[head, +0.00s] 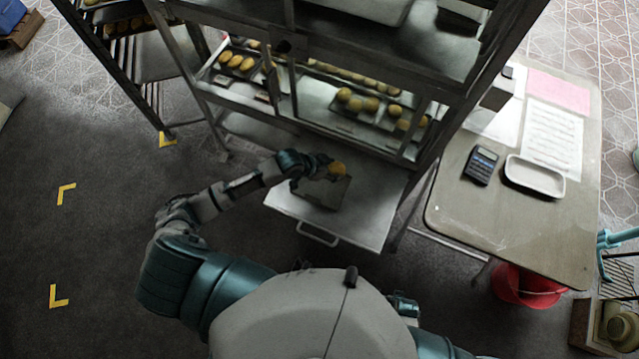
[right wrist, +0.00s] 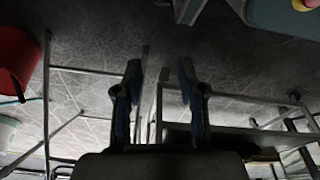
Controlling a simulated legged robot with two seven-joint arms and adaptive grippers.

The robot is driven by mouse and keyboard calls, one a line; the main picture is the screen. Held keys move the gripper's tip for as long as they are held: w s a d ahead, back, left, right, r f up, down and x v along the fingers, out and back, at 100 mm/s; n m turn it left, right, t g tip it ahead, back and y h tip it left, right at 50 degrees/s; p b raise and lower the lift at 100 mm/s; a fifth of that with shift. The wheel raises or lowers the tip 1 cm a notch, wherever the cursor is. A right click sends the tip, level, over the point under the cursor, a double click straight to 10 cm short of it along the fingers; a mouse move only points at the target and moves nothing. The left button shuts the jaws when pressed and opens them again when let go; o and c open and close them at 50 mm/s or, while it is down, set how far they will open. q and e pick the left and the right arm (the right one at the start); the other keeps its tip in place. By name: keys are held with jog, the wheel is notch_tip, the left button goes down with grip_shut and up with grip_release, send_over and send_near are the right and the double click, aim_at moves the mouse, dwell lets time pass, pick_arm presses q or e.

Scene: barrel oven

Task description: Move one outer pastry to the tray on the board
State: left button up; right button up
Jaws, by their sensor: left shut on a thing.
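My left gripper (head: 324,163) is shut on a golden pastry (head: 338,169), over the far right part of a dark tray (head: 322,194). I cannot tell whether the pastry touches the tray. The tray lies on a pale pull-out board (head: 372,212) with a front handle. Other pastries stand in rows on the oven shelves behind, on a left tray (head: 229,70) and a right tray (head: 345,111). My right gripper (right wrist: 161,82) is open and empty in the right wrist view, its two fingers apart above the floor.
Oven frame posts stand behind and beside the board. At right, a table (head: 472,212) carries a calculator (head: 481,165), a white dish (head: 535,177) and papers. A red bucket (head: 525,287) stands under it. Floor to the left is clear, with yellow corner marks.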

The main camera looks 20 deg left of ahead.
aim_at(332, 186)
pick_arm(q)
notch_tip(332, 186, down, 4)
jog(key=shift+d+r+b, duration=0.1)
jog(key=shift+r+b, duration=0.1)
jog(key=shift+b, duration=0.2)
jog(key=d+f, duration=0.1)
jog(key=f, duration=0.2)
jog(key=shift+d+b, duration=0.35)
jog(key=f, duration=0.2)
jog(key=f+b, duration=0.1)
jog(key=shift+a+f, duration=0.15)
jog(key=shift+a, duration=0.55)
jog(key=o, duration=1.2)
jog(key=shift+f, duration=0.1)
jog(key=shift+c, duration=0.2)
pick_arm(e)
notch_tip(332, 186, up, 5)
jog(key=w, duration=0.2)
pick_arm(q)
jog(key=shift+d+r, duration=0.2)
jog(key=shift+d, duration=0.35)
jog(key=shift+s+a+r, duration=0.15)
jog(key=shift+r, duration=0.1)
jog(key=p+v, duration=0.3)
jog(key=v, duration=0.8)
pick_arm(e)
notch_tip(332, 186, down, 6)
jog(key=s+d, duration=0.1)
jog(key=s, duration=0.2)
jog(key=shift+f, duration=0.25)
